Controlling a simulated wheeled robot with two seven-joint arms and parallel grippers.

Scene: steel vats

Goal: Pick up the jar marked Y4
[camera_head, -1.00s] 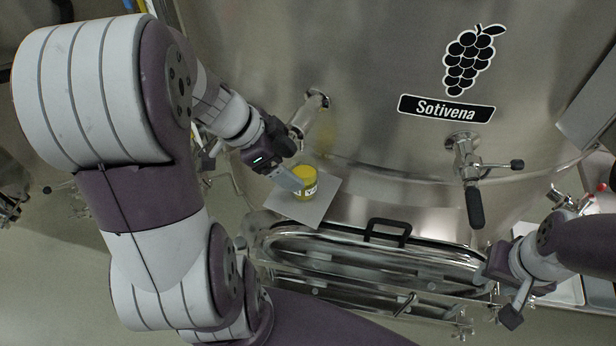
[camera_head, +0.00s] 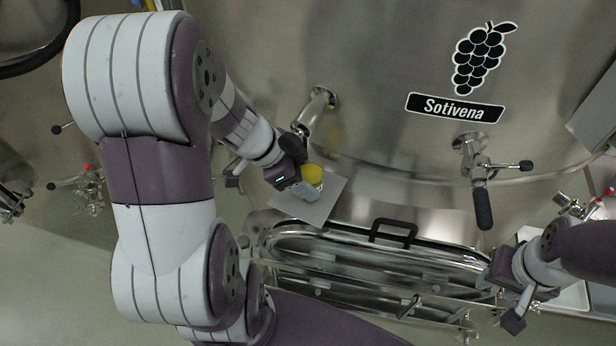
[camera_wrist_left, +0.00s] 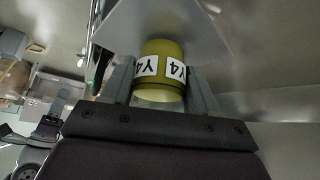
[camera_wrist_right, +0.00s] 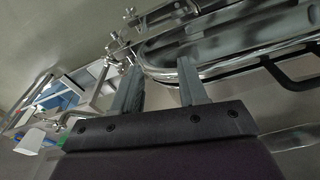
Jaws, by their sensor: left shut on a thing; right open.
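The jar marked Y4 (camera_head: 313,173) is yellow-green with white labels. It is near the vat wall, above or over a small grey plate (camera_head: 290,206). In the left wrist view the jar (camera_wrist_left: 160,68) sits between the two fingers, its Y4 labels facing the camera. My left gripper (camera_head: 309,190) is shut on the jar. The jar looks slightly raised from the plate, but its base is partly hidden by the fingers. My right gripper (camera_wrist_right: 157,80) is open and empty, at the right end of the vat's oval hatch.
The steel vat (camera_head: 390,110) bears a Sotivena sign (camera_head: 455,108). A pipe stub (camera_head: 318,105) and a tap (camera_head: 480,190) stick out from it. The oval hatch (camera_head: 360,250) with a black handle (camera_head: 393,232) lies below. Open floor is at the lower left.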

